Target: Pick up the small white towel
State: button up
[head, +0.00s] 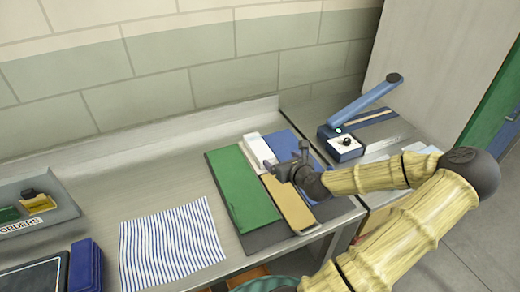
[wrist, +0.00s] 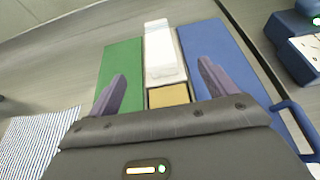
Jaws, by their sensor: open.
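The small white towel (head: 257,149) looks like a narrow folded white piece. It lies at the back of a dark board (head: 268,236), between a green piece and a blue piece. In the wrist view the towel (wrist: 161,50) is straight ahead, roughly centred between the fingers. My gripper (head: 277,164) is open and empty over the board, close to the towel's near end. In the wrist view my gripper (wrist: 162,78) has one finger over the green side and one over the blue side. I cannot tell its exact height above the towel.
A green folded piece (head: 242,188), a tan piece (head: 289,205) and a blue piece (head: 285,146) flank the towel. A striped cloth (head: 170,245) lies to the left. A blue device with a raised lever (head: 345,147) stands at right. A grey bin (head: 55,222) is far left.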

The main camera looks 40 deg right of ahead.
jog(key=p, duration=0.2)
send_near(260, 148)
jog(key=w, duration=0.2)
jog(key=w+d, duration=0.1)
jog(key=w, duration=0.1)
jog(key=shift+f, duration=0.35)
jog(key=shift+w+f, duration=0.1)
jog(key=shift+w+f, duration=0.2)
jog(key=shift+w, duration=0.1)
jog(key=p+x, duration=0.1)
jog(key=x, duration=0.3)
jog(key=shift+f+p, duration=0.3)
jog(key=shift+p, duration=0.1)
jog(key=shift+s+d, duration=0.1)
